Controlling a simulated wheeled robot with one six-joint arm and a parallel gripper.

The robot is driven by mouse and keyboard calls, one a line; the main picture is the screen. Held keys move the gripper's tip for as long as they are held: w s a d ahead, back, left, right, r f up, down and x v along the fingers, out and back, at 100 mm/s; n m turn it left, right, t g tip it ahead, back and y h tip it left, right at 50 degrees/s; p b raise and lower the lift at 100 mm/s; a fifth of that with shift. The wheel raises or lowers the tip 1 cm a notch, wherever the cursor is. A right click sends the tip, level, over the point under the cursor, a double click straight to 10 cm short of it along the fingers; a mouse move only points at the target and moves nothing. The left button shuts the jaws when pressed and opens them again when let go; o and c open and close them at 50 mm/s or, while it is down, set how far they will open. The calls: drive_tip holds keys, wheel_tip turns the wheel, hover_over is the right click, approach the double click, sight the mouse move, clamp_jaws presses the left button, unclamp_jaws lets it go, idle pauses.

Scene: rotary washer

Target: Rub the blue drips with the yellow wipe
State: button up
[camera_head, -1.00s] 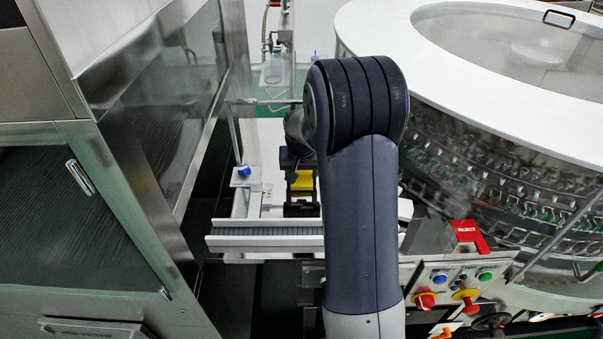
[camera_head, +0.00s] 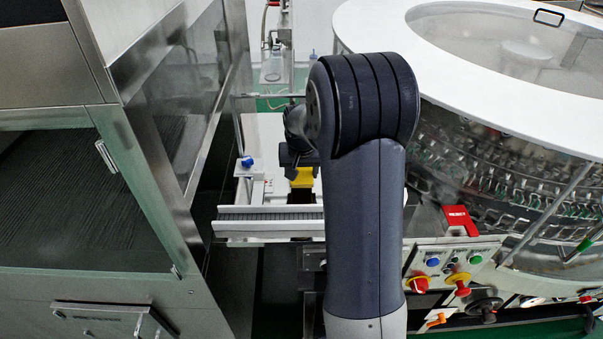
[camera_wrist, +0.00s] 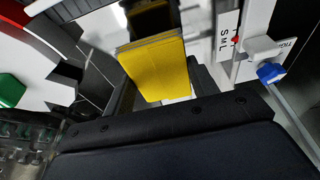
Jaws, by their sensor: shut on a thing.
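My gripper (camera_head: 302,164) is over the white bench, partly hidden behind my arm in the head view. It is shut on the yellow wipe (camera_head: 302,178), a flat folded pad that also fills the middle of the wrist view (camera_wrist: 155,68). A pale patch shows just below the wipe's lower edge in the wrist view, and I cannot tell whether the wipe touches a surface. I cannot make out any blue drips in either view; they may be hidden by the wipe or my arm.
A blue knob (camera_head: 247,161) on a white block stands left of my gripper. A grey ribbed rail (camera_head: 265,219) runs along the front. A steel-framed glass cabinet (camera_head: 60,190) is at left. The round washer (camera_head: 450,60) and a red REJECT box (camera_head: 459,219) are at right.

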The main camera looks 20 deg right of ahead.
drive_tip(key=shift+r+p, duration=1.35)
drive_tip(key=shift+r, duration=1)
